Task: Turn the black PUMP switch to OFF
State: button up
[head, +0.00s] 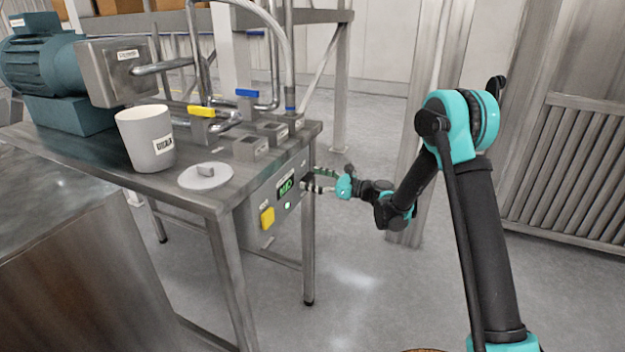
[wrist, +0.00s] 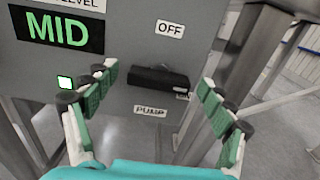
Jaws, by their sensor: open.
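The black PUMP switch (wrist: 160,78) is a bar lying roughly level on the grey panel (wrist: 130,55) in the wrist view. The OFF label (wrist: 170,29) is above it. A small, partly hidden label (wrist: 182,96), which seems to read ON, is by its right end. The PUMP label (wrist: 150,111) is below. My gripper (wrist: 159,80) is open, with one finger on each side of the switch and nothing held. In the head view my gripper (head: 315,179) is at the right side of the control box, and the switch cannot be made out there.
The panel has a green MID display (wrist: 58,30) and a lit square (wrist: 65,82) near the left finger. The steel table (head: 95,165) holds a grey bin (head: 147,140), a round lid (head: 203,178) and yellow and blue valve handles. Floor to the right is open.

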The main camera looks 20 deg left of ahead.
jog(key=shift+c, duration=0.6)
jog(key=c, duration=1)
jog(key=shift+c, duration=0.2)
jog(key=shift+n, duration=0.4)
jog(key=n, duration=0.3)
jog(key=shift+s+n, duration=0.1)
jog(key=shift+n, duration=0.3)
jog(key=n, duration=0.4)
jog(key=shift+s+f+n, duration=0.1)
jog(key=shift+n, duration=0.2)
jog(key=n, duration=0.8)
jog(key=shift+f, duration=0.15)
jog(key=shift+n, duration=0.5)
